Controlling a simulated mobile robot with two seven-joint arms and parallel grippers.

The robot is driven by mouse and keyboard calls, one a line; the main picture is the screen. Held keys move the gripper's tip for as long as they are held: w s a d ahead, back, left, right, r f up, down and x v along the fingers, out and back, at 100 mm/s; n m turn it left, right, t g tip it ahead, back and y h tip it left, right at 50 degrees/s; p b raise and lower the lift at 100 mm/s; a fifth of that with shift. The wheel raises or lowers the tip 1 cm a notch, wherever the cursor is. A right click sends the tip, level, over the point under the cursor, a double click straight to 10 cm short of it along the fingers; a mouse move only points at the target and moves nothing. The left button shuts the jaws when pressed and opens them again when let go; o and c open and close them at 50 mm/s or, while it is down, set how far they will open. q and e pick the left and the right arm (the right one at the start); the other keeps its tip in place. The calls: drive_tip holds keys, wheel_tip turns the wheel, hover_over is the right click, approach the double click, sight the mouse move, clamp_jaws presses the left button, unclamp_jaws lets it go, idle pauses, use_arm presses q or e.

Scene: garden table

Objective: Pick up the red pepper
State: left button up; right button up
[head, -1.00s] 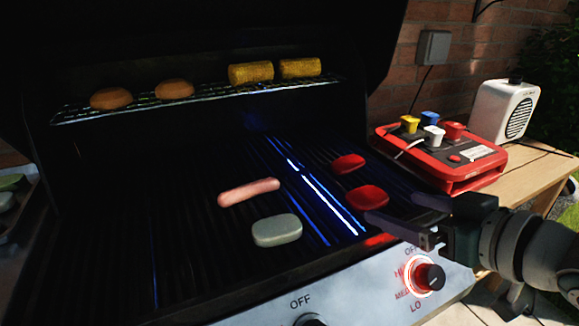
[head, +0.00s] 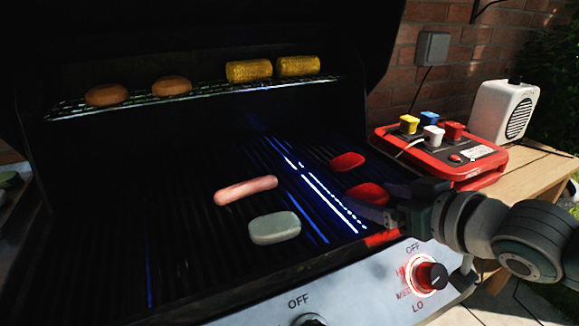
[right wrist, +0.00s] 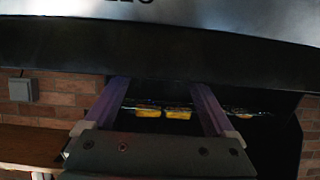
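Two red pepper pieces lie on the right part of the dark grill grate in the head view: a farther one (head: 348,161) and a nearer one (head: 368,194). A narrow red patch (head: 381,238) shows at the grill's front edge; I cannot tell what it is. My right gripper (head: 372,208) reaches in from the right, low over the grate, its dark fingers beside and partly in front of the nearer red piece. The right wrist view shows its two fingers (right wrist: 157,84) spread apart with nothing held between them. No red piece shows there. My left gripper is not in view.
A pink sausage (head: 246,190) and a pale grey-green piece (head: 274,228) lie left of the peppers. Corn (head: 249,70) and round buns (head: 107,95) sit on the upper rack. A control knob (head: 430,276) is below the gripper. A red power box (head: 440,155) stands on the side table.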

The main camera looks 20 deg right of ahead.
drive_tip(key=c, duration=0.7)
drive_tip(key=shift+r, duration=0.1)
